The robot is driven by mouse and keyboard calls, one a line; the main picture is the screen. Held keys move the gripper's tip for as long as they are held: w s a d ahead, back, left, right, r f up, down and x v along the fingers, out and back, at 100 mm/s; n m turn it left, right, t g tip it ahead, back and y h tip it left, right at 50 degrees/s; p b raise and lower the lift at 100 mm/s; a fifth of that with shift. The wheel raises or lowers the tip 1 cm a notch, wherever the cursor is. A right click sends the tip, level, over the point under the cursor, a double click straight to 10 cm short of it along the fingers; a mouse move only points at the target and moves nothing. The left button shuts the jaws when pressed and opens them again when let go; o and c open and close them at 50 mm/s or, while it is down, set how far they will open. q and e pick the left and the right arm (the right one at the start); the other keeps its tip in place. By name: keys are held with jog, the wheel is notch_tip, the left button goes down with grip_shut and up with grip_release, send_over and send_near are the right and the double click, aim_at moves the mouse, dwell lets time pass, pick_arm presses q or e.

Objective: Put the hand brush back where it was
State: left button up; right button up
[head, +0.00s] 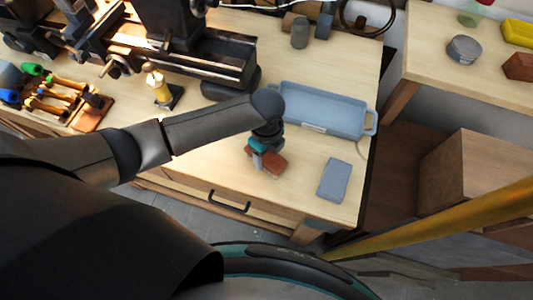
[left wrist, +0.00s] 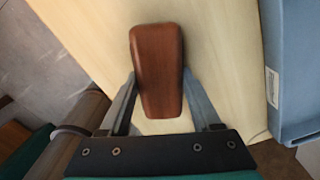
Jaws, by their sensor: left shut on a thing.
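The hand brush (head: 272,163) shows as a reddish-brown wooden back near the front of the workbench. In the left wrist view the brush (left wrist: 157,65) lies lengthwise between the two fingers; its bristles are hidden beneath it. My left gripper (head: 260,146) is over the brush and shut on it; its fingers (left wrist: 162,90) lie along both sides of the wood. I cannot tell whether the brush touches the bench top. My right gripper is not in view.
A blue tray (head: 325,130) stands behind and right of the brush, and a grey-blue block (head: 334,180) lies to its right. A lathe (head: 210,62) and a tool rack (head: 93,112) are at the left. The bench's front edge is close, above a drawer handle (head: 228,202).

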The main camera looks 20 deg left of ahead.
aim_at(266, 155)
pick_arm(q)
jog(key=shift+f, duration=0.15)
jog(key=o, duration=1.3)
notch_tip(266, 155, up, 12)
jog(key=p, duration=0.2)
jog(key=shift+r, duration=0.2)
